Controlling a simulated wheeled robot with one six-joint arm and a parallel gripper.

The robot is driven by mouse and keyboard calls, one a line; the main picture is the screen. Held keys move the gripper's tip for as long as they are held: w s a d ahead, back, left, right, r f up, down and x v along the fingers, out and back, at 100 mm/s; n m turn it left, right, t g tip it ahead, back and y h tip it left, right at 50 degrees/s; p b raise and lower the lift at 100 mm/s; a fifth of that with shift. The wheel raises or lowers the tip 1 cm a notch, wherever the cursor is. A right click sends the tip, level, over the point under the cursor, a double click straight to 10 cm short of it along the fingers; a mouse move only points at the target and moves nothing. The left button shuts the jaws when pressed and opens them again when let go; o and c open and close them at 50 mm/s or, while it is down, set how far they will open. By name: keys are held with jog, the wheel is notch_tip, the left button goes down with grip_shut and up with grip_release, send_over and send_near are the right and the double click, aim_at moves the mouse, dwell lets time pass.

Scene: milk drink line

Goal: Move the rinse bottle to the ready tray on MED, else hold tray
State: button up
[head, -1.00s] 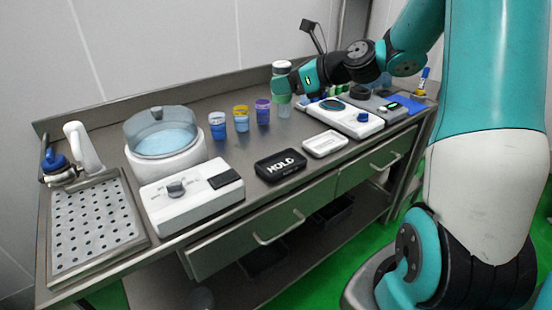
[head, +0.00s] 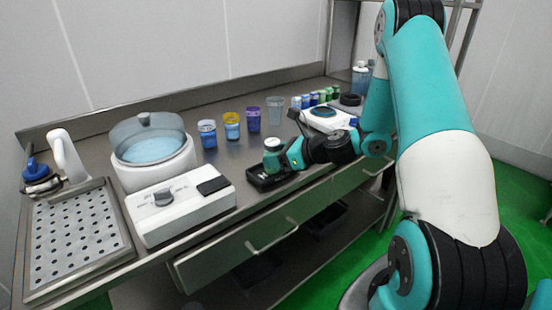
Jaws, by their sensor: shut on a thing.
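My gripper (head: 274,162) is shut on the rinse bottle (head: 272,145), a small upright bottle with a pale cap and green-tinted body. The bottle is at the black hold tray (head: 257,183), near the bench's front edge. The gripper hides the bottle's lower part, so I cannot tell whether it touches the tray floor. The white ready tray is not visible behind my arm. A white box with a grey dial (head: 163,198) and dark panel (head: 213,185) stands left of the hold tray; its lettering is too small to read.
A blue cup (head: 208,134), a yellow-rimmed cup (head: 231,126), a purple cup (head: 253,119) and a clear cup (head: 275,110) stand behind the hold tray. A round lidded bath (head: 153,150) and a perforated drain tray (head: 80,235) are at left. Several small vials (head: 315,98) stand behind my arm.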

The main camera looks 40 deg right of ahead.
jog(key=shift+f, duration=0.25)
jog(key=o, duration=0.5)
jog(key=shift+f, duration=0.1)
jog(key=o, duration=0.5)
jog(key=shift+c, duration=0.2)
